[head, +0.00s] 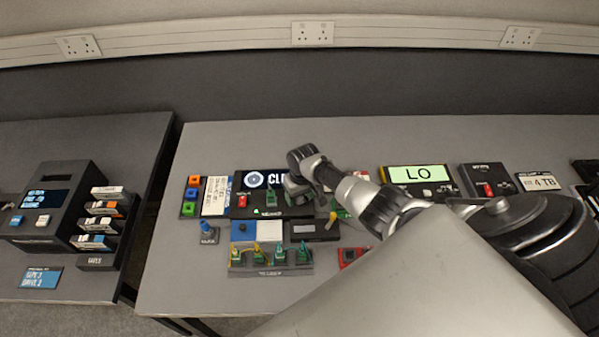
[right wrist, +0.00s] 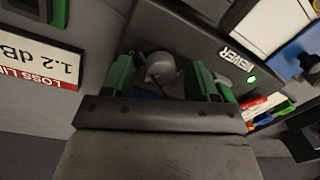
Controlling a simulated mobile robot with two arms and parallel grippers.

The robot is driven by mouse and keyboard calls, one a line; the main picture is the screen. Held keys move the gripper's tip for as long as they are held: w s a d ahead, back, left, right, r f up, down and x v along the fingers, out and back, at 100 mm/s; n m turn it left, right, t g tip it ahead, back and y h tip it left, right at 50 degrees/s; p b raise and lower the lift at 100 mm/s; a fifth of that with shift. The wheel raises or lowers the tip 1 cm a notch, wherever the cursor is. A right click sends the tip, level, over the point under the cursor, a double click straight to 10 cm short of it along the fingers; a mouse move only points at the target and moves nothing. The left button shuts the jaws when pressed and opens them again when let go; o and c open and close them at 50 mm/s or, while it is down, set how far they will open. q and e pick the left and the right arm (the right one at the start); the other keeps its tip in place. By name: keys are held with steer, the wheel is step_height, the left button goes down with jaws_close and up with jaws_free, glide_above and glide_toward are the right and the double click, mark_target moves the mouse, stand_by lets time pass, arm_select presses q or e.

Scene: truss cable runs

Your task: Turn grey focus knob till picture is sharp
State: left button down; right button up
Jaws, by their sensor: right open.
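The black viewer (head: 243,211) stands near the middle of the table, with a lit screen (head: 256,180) showing a round white mark and large letters. My right arm hides the screen's right part, and the picture is too small to judge its sharpness. My right gripper (head: 298,192) is at the viewer's right side, pointing down. In the right wrist view the grey focus knob (right wrist: 160,67) sits between the open green-padded fingers of the gripper (right wrist: 163,78). I cannot tell whether either finger touches it. The knob is hidden in the head view. My left gripper is not in view.
A green light (right wrist: 251,78) glows on the viewer. A rack of green and yellow connectors (head: 270,260) and a blue knob block (head: 208,232) stand in front. A "LO" display (head: 415,174) is to the right. A label (right wrist: 38,53) reads 1.2 dB.

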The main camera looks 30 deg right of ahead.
steer(key=shift+r, duration=0.1)
steer(key=shift+r, duration=0.35)
step_height(320, 180, up, 10)
steer(key=shift+d, duration=0.4)
steer(key=shift+s+f, duration=0.1)
steer(key=shift+s, duration=0.05)
